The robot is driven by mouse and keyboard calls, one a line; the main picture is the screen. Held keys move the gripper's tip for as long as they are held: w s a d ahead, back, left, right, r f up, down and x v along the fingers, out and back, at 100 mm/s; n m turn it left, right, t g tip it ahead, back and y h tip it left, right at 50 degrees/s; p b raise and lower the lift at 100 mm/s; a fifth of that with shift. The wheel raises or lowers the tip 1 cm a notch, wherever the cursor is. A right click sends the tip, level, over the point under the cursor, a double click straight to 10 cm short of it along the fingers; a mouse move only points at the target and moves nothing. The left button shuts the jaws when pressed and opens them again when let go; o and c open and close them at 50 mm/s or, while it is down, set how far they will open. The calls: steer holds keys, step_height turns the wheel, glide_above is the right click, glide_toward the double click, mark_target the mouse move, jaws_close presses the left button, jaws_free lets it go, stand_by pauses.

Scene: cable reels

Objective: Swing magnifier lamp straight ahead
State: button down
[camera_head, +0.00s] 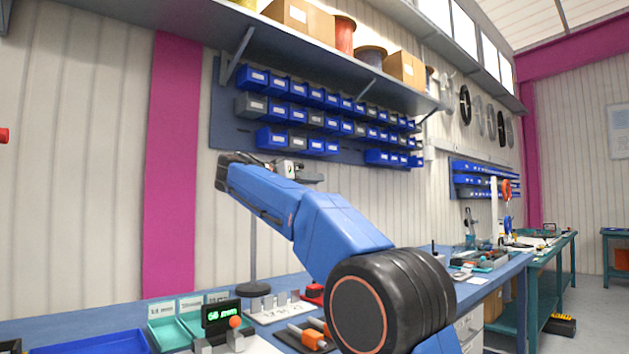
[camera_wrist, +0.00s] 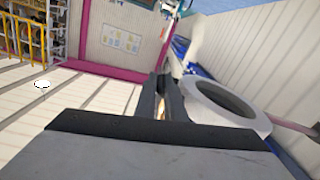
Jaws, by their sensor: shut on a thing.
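The magnifier lamp shows in the wrist view as a thick white ring (camera_wrist: 200,112) around a dark opening, just right of my fingers. In the head view its thin dark stand (camera_head: 253,240) rises from a round base on the bench; its upper part is hidden behind my blue arm. My gripper (camera_wrist: 160,97) is shut on the lamp at the ring's near left side; the exact spot held is hard to see. In the head view my gripper (camera_head: 314,177) is high above the bench, in front of the wall of bins, pointing right.
Blue bins (camera_head: 300,115) hang on the wall behind, under a shelf (camera_head: 330,62) with reels and boxes. On the bench below stand a green-lit display (camera_head: 217,317), teal trays (camera_head: 165,332) and an orange-handled tool (camera_head: 312,340). Open floor lies at the right.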

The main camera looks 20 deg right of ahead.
steer(key=c, duration=2.1)
jaws_free()
steer(key=shift+a, duration=0.1)
steer(key=v, duration=1.7)
steer(key=shift+a, duration=0.1)
